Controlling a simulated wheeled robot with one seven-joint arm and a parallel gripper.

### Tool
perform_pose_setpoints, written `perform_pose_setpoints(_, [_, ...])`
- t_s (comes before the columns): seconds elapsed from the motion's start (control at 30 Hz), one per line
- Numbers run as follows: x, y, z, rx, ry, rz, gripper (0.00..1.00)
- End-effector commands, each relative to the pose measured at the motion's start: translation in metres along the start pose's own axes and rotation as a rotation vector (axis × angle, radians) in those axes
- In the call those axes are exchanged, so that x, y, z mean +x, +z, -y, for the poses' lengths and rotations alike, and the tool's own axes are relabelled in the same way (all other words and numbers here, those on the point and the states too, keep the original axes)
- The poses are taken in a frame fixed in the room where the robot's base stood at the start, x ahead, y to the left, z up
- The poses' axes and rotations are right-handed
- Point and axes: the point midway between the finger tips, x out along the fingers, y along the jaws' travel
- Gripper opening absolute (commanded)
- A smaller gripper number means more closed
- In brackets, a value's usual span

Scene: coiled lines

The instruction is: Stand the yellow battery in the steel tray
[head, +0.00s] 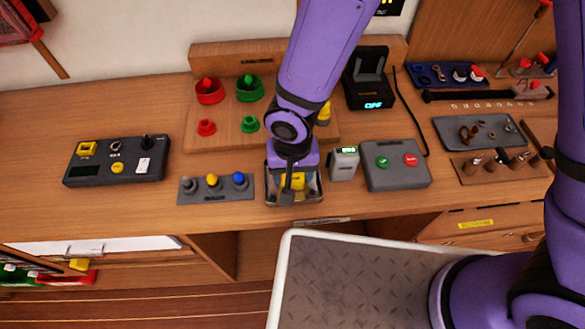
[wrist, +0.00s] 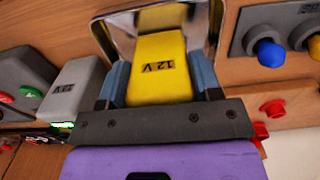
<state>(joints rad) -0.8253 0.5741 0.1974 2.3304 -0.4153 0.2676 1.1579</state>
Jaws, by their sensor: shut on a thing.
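The yellow battery (head: 293,182), marked 12 V, is between the fingers of my gripper (head: 290,187). In the wrist view the yellow battery (wrist: 158,68) fills the gap between the two blue-grey fingertips of my gripper (wrist: 162,82). The steel tray (head: 312,194) is a shiny open tray near the table's front edge. In the wrist view the steel tray (wrist: 115,35) shows its walls around the battery's far end. The battery is at or inside the tray; whether it touches the floor is hidden.
A grey 12 V battery (head: 344,163) and a box with green and red buttons (head: 396,165) stand right of the tray. A panel with coloured knobs (head: 215,188) lies left. A wooden board with red and green pieces (head: 228,125) is behind.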

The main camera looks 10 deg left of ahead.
Motion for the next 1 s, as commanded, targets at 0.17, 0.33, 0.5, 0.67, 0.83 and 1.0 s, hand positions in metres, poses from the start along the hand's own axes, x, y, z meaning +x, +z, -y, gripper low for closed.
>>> perform_pose_setpoints(0.17, [0.000,0.000,0.000,0.000,0.000,0.000,0.84])
perform_pose_setpoints(0.33, [0.000,0.000,0.000,0.000,0.000,0.000,0.84])
perform_pose_setpoints(0.5, [-0.004,0.000,0.000,0.001,-0.001,-0.001,0.84])
perform_pose_setpoints(0.67, [-0.023,-0.001,0.000,0.003,-0.003,-0.003,0.84])
perform_pose_setpoints(0.83, [-0.053,-0.001,0.000,0.002,-0.003,-0.004,0.84])
perform_pose_setpoints(1.0, [-0.084,-0.001,0.000,0.002,-0.002,-0.004,0.84])
